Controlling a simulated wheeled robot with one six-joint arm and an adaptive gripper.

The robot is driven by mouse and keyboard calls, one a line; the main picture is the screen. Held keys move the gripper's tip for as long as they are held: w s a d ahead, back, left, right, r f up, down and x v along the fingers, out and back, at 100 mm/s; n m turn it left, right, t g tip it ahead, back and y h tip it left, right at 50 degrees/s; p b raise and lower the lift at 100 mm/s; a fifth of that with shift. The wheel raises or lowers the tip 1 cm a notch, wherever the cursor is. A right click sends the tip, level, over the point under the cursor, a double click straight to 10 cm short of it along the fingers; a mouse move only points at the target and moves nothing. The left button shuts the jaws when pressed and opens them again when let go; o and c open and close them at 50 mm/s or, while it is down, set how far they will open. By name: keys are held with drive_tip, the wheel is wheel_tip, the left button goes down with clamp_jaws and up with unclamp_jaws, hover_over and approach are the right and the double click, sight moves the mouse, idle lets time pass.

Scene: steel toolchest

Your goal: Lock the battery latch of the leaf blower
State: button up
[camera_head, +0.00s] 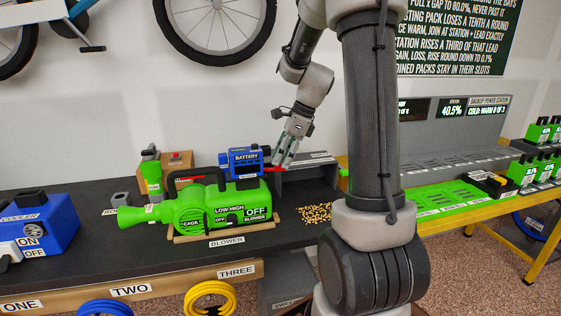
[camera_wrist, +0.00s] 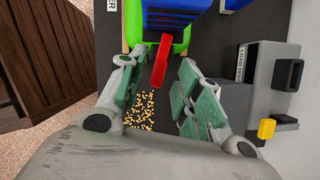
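The green leaf blower (camera_head: 196,212) lies on the dark bench, its nozzle to the left. A blue battery (camera_head: 243,161) sits on top of its rear end; it also shows at the top of the wrist view (camera_wrist: 178,14). A red latch lever (camera_wrist: 161,60) sticks out from the battery end, angled toward my gripper. My gripper (camera_head: 284,160) is just right of the battery in the head view. In the wrist view my gripper (camera_wrist: 158,74) is open, one finger on each side of the red lever, with gaps visible. Whether either finger touches it, I cannot tell.
Yellow pellets (camera_wrist: 143,111) lie scattered on the bench below the lever. A grey unit (camera_wrist: 252,75) stands to the right in the wrist view. A blue cooler (camera_head: 40,226) stands at the bench's left. A charging station (camera_head: 450,200) is at the right.

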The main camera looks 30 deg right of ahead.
drive_tip(key=shift+x, duration=0.9)
clamp_jaws()
drive_tip(key=n, duration=0.1)
drive_tip(key=n+g, duration=0.1)
drive_tip(key=n, duration=0.1)
drive_tip(key=shift+w+d, duration=0.15)
drive_tip(key=shift+w, duration=0.2)
unclamp_jaws()
drive_tip(key=shift+r, duration=0.1)
